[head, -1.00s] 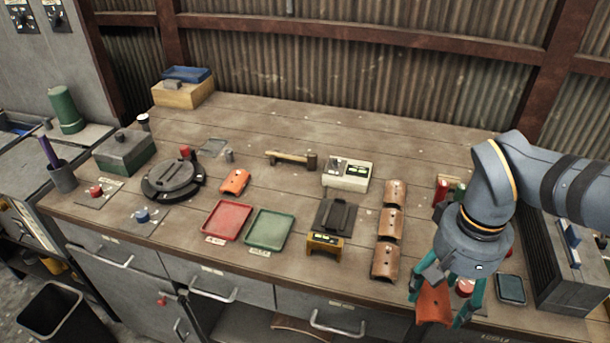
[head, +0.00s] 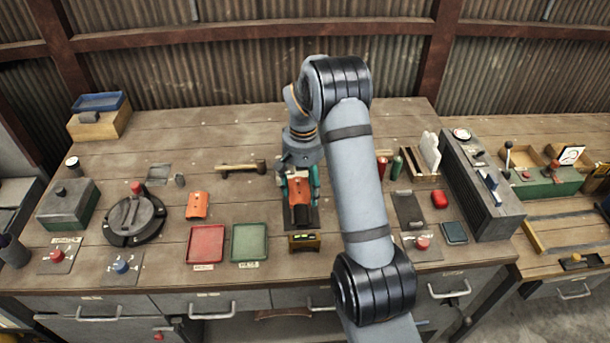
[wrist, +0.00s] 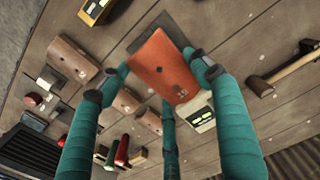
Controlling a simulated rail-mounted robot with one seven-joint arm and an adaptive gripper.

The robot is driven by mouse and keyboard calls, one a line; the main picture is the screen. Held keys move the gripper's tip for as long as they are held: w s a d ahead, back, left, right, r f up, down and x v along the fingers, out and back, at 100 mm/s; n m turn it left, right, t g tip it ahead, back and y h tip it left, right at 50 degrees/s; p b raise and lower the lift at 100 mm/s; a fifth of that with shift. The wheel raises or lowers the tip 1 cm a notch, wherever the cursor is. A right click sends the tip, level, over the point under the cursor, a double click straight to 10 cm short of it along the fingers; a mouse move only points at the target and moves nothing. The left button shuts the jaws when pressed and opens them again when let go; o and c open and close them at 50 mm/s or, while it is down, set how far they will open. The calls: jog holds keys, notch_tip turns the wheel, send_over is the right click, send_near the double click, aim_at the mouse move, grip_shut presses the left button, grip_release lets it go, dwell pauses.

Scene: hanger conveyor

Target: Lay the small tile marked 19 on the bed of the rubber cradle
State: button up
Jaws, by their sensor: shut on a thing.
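My gripper (head: 299,187) is shut on a small orange curved tile (wrist: 162,66). In the head view the held tile (head: 299,194) is over the back part of the dark rubber cradle (head: 302,219), whose front part shows. In the wrist view the tile covers much of the cradle (wrist: 150,28). I cannot tell whether tile and cradle touch.
A yellow level box (head: 304,242) stands just in front of the cradle. Red (head: 206,245) and green (head: 249,243) trays lie to its left. Another orange tile (head: 197,205) lies behind the red tray. A mallet (head: 240,167) lies behind. Brown curved tiles (wrist: 73,58) stand near the cradle.

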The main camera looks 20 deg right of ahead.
aim_at(305, 212)
jog(key=shift+w+d+f, duration=0.3)
jog(key=shift+w+f, duration=0.1)
jog(key=shift+f, duration=0.15)
jog(key=shift+f+b, duration=2.55)
jog(key=shift+f, duration=0.65)
jog(key=o, duration=1.3)
notch_tip(305, 212, up, 12)
jog(key=shift+r, duration=0.1)
